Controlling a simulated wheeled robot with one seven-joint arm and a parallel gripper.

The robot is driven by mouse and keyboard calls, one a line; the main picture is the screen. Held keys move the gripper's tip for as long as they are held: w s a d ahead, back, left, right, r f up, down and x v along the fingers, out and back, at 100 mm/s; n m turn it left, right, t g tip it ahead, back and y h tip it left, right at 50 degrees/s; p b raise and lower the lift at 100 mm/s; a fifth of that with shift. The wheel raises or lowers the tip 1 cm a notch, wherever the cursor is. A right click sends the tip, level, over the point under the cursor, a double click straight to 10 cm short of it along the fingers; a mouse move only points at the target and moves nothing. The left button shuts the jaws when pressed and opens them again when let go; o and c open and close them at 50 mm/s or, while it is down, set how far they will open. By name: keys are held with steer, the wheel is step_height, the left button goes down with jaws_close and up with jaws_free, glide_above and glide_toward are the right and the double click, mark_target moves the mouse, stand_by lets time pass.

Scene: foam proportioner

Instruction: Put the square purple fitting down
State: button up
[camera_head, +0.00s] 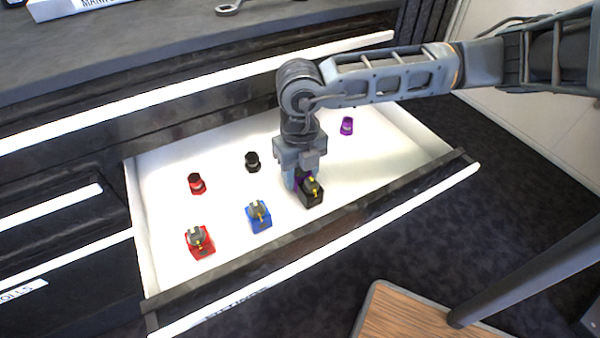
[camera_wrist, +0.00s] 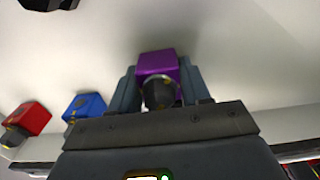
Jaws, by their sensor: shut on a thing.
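The square purple fitting (camera_wrist: 157,64) is between the two fingers of my gripper (camera_wrist: 160,88) in the wrist view, with its round metal part facing the camera. My gripper is shut on it. I cannot tell whether the held fitting touches the drawer floor.
The white drawer floor (camera_head: 225,225) also holds a square blue fitting (camera_head: 260,221), a square red fitting (camera_head: 200,247), and small round red (camera_head: 196,184), black (camera_head: 252,162) and purple (camera_head: 347,126) fittings. Free floor lies to the right.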

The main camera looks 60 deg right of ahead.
steer(key=shift+f, duration=0.15)
steer(key=o, duration=1.2)
step_height(320, 180, up, 12)
steer(key=shift+r+p, duration=0.2)
steer(key=shift+p, duration=0.5)
